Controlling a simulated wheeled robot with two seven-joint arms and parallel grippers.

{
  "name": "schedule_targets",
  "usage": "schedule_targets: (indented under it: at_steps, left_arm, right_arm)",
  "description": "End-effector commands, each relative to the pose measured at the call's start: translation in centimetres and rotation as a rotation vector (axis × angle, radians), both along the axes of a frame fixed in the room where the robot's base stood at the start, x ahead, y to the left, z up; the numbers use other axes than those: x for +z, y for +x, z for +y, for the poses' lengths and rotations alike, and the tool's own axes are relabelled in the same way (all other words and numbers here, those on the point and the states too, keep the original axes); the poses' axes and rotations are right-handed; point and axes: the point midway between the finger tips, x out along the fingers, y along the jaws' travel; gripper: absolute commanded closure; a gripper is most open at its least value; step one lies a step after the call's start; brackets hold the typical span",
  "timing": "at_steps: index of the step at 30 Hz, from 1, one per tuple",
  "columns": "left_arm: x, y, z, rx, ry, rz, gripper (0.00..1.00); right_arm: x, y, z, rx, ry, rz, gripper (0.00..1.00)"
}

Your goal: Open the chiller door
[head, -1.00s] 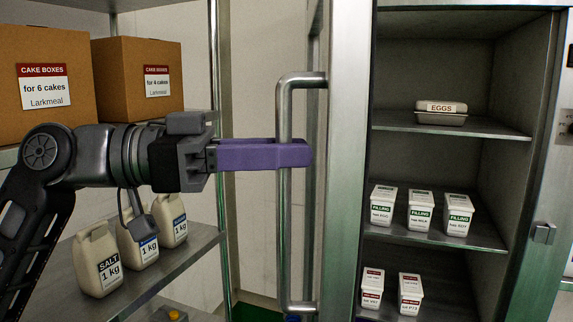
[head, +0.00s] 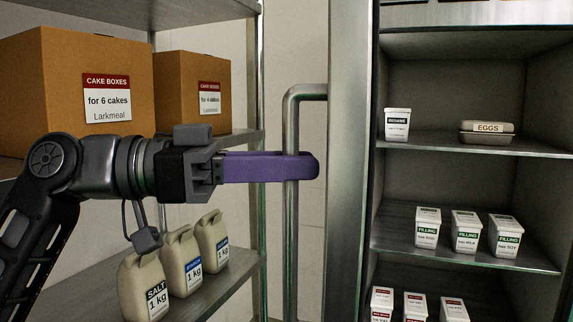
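The chiller door (head: 349,160) stands open, a tall steel panel seen nearly edge-on at the left of the chiller's interior. Its long vertical bar handle (head: 291,240) bends into the door at the top; its lower end is out of frame. My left gripper (head: 300,167) comes in from the left, its purple fingers shut around the handle at about mid-frame height. The near finger hides that part of the bar. The open chiller (head: 450,190) shows its shelves to the right of the door. My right gripper is not in view.
Chiller shelves hold a sesame tub (head: 397,124), an egg carton (head: 486,133) and several filling tubs (head: 466,232). At left, a rack (head: 225,285) carries cake boxes (head: 75,85) and salt and other 1 kg containers (head: 145,285), close to my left arm.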

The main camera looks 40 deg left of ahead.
Motion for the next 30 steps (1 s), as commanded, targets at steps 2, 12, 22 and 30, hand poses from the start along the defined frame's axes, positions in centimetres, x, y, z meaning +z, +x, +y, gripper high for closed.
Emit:
schedule_targets:
  at_steps: [2, 12, 22, 30]
  left_arm:
    - [-0.2, 0.1, 0.0, 0.000, 0.004, 0.004, 0.80]
    - [-0.1, 0.0, 0.0, 0.000, 0.001, 0.001, 0.62]
    - [1.5, 0.0, 0.0, 0.000, 0.001, 0.001, 0.62]
    - [6.5, 0.1, -0.1, 0.001, 0.002, 0.001, 0.62]
  right_arm:
    - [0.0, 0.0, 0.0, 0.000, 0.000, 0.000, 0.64]
    - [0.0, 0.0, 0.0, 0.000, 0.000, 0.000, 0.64]
    - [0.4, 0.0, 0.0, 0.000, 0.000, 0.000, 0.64]
    - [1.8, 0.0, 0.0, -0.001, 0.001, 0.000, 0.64]
